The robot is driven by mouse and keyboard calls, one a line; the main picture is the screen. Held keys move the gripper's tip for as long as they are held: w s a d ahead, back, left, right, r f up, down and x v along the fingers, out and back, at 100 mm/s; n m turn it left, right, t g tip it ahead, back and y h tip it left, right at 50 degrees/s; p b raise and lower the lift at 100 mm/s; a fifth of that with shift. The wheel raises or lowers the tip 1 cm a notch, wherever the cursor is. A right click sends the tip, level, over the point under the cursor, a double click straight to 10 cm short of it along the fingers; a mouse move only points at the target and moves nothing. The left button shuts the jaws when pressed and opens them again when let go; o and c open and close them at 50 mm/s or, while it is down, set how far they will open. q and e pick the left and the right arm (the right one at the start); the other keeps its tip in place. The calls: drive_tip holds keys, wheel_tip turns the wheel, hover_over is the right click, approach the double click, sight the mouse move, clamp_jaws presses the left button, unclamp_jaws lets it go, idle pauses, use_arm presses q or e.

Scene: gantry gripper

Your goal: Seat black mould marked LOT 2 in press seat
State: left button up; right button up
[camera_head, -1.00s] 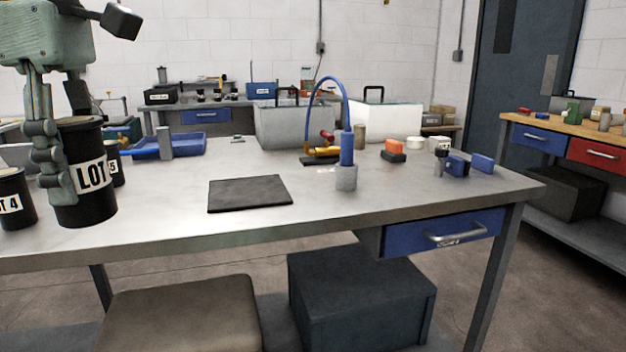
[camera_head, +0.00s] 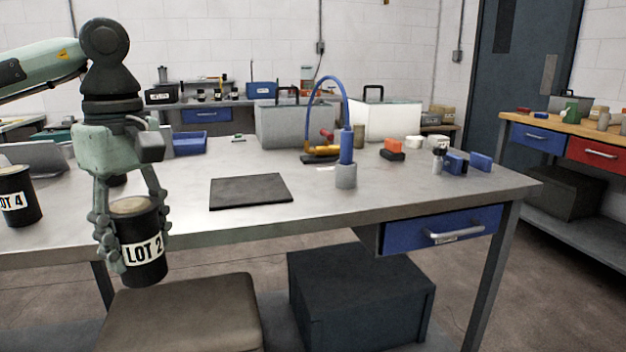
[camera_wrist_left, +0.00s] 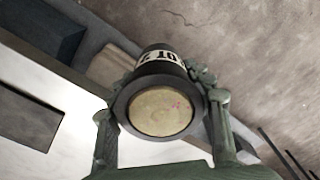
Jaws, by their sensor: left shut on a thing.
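The black mould marked LOT 2 (camera_head: 145,266) has a white label and a tan top. My left gripper (camera_head: 134,238) is shut around its sides and holds it upright in front of the table's front edge, above the stool. A black mould marked LOT 4 (camera_head: 18,207) stands on the table at the left. No thing that I can surely name as the press seat shows. My right gripper is not in view.
A dark flat mat (camera_head: 250,191) lies on the grey table (camera_head: 310,205). A brown-topped stool (camera_head: 180,315) and a dark box (camera_head: 362,300) are below. A blue tool on a grey base (camera_head: 346,175) stands right of the mat. The table's front middle is clear.

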use_arm(q)
drive_tip(key=d+f+m, duration=0.2)
drive_tip(key=f+m, duration=0.4)
drive_tip(key=f, duration=0.4)
drive_tip(key=d+f+m, duration=0.2)
drive_tip(key=f+m, duration=0.5)
drive_tip(key=f, duration=0.3)
drive_tip(key=shift+w+d+f, duration=0.2)
drive_tip(key=shift+d+f, duration=0.1)
